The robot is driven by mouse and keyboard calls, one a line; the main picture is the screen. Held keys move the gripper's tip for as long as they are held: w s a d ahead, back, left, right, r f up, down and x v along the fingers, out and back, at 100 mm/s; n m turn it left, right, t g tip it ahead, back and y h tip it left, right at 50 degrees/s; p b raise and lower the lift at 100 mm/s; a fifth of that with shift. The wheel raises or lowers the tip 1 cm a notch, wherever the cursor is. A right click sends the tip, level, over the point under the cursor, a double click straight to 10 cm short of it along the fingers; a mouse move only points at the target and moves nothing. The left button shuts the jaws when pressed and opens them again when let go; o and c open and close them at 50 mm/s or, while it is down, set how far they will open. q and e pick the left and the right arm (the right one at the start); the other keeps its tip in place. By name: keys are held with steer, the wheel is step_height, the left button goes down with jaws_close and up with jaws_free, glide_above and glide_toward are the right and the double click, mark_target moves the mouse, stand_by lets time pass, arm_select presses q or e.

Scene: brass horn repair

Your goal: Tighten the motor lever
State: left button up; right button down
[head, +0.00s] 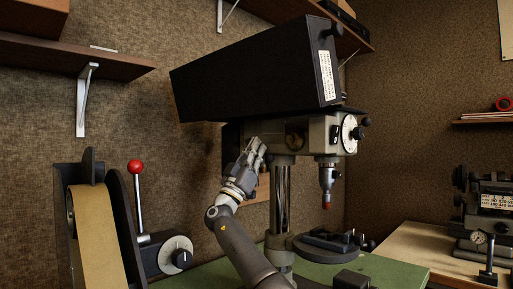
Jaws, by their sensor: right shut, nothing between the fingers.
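A drill press with a large black belt cover (245,75) and a grey head (318,133) stands on a green bench. My right gripper (259,147) is raised to the left side of the head, below the cover. Its fingers are shut with nothing visible between them. They are close to the head's side; I cannot tell whether they touch it. No motor lever can be clearly made out there; the gripper covers part of that side. My left gripper is not in view.
A belt sander (103,230) with a red-knobbed lever (136,190) and a dial (176,254) stands at the left. The column (279,195) and vise (327,242) are right of my arm. Shelves (75,57) hang above. Another machine (490,205) is far right.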

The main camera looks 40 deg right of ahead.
steer(key=shift+f, duration=0.3)
stand_by(0.5)
